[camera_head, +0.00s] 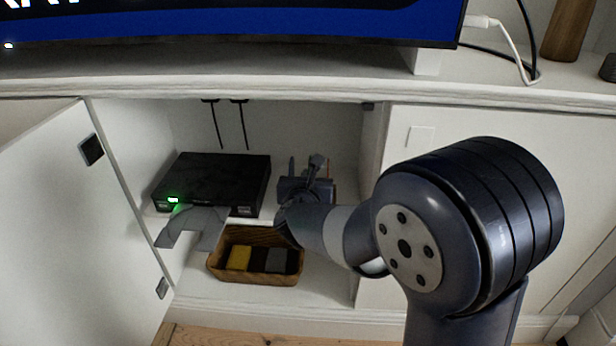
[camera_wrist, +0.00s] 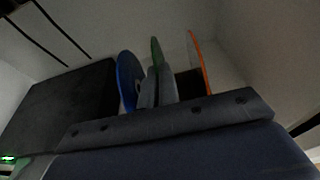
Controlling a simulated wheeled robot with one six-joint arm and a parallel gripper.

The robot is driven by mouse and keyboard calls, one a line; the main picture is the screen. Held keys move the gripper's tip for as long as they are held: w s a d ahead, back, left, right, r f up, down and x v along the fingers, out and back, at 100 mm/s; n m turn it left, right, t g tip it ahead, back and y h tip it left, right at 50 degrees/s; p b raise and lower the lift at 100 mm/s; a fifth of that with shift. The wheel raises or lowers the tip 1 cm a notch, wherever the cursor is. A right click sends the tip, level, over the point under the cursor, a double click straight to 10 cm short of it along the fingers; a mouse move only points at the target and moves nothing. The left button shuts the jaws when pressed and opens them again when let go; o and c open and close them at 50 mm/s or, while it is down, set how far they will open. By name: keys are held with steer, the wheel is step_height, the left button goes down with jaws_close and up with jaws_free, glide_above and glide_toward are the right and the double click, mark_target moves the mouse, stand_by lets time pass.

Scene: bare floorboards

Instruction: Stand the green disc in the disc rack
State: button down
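The green disc (camera_wrist: 156,52) shows nearly edge-on in the wrist view, upright between the two close-set grey fingers of my gripper (camera_wrist: 158,82). My gripper appears shut on it. A blue disc (camera_wrist: 127,80) stands just to its left and an orange disc (camera_wrist: 198,62) stands apart to its right. A dark brown piece (camera_wrist: 187,84) behind the fingers may be part of the disc rack; most of the rack is hidden by my gripper. In the head view my gripper reaches into the open cabinet, and the green disc cannot be made out.
A black box (camera_head: 215,180) with a green light sits left of my gripper on the cabinet shelf. A wooden basket (camera_head: 255,277) with yellow and dark items stands below. The cabinet door (camera_head: 75,220) is open at left. A closed white panel (camera_head: 440,300) is at right.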

steer(key=c, duration=2.1)
jaws_free()
steer(key=shift+c, duration=0.2)
steer(key=o, duration=0.5)
steer(key=shift+o, duration=0.2)
steer(key=p+v, duration=0.3)
steer(key=v, duration=0.8)
steer(key=shift+w, duration=0.1)
steer(key=b+x, duration=0.1)
steer(key=x, duration=0.2)
steer(key=b+x, duration=0.1)
steer(key=x, duration=0.3)
steer(key=b+x, duration=0.1)
steer(key=x, duration=0.2)
steer(key=shift+w+r, duration=0.2)
steer(key=shift+w, duration=0.25)
steer(key=shift+r, duration=0.2)
